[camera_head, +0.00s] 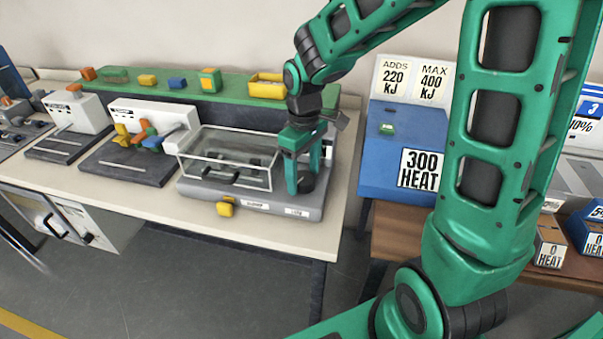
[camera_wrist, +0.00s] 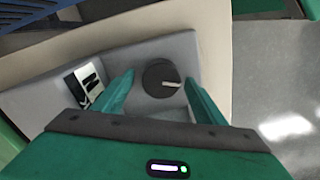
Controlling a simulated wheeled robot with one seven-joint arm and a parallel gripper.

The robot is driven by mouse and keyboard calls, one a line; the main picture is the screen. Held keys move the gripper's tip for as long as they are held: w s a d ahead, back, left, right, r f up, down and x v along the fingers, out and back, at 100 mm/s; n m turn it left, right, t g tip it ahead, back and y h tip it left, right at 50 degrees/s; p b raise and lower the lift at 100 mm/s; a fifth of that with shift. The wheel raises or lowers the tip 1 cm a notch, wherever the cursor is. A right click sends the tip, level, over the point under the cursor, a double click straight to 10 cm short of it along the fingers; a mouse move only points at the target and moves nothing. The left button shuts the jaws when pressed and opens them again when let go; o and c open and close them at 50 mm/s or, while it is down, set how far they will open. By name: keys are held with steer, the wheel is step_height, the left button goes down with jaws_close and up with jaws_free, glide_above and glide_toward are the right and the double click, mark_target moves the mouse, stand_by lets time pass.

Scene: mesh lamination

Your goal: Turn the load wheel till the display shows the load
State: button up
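The load wheel (camera_wrist: 160,80) is a round dark knob with a pale mark, on a grey housing; it also shows in the head view (camera_head: 307,184) at the right end of the grey machine (camera_head: 245,203). My gripper (camera_head: 306,177) points down over it. In the wrist view the two green fingers stand apart, one on each side of the wheel, with a gap visible; I cannot tell if either touches it. A black and white panel (camera_wrist: 87,83), perhaps the display, lies left of the wheel, its characters unreadable.
A clear-walled cover (camera_head: 228,158) sits on the machine beside my gripper, and a yellow knob (camera_head: 225,208) is on its front. A blue box (camera_head: 395,155) marked 300 HEAT stands to the right. Several coloured blocks lie on the green shelf (camera_head: 222,92) behind.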

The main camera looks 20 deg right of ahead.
mark_target(304, 176)
step_height(304, 176, up, 11)
steer(key=shift+f, duration=0.15)
stand_by(0.6)
stand_by(0.3)
steer(key=s+d+f+m, duration=0.1)
steer(key=s+d+m, duration=0.5)
steer(key=s, duration=0.6)
steer(key=s+d+f+m, duration=0.1)
steer(key=s+d+m, duration=0.5)
steer(key=s+d, duration=0.5)
steer(key=shift+s+f+m, duration=0.4)
steer(key=shift+d, duration=0.1)
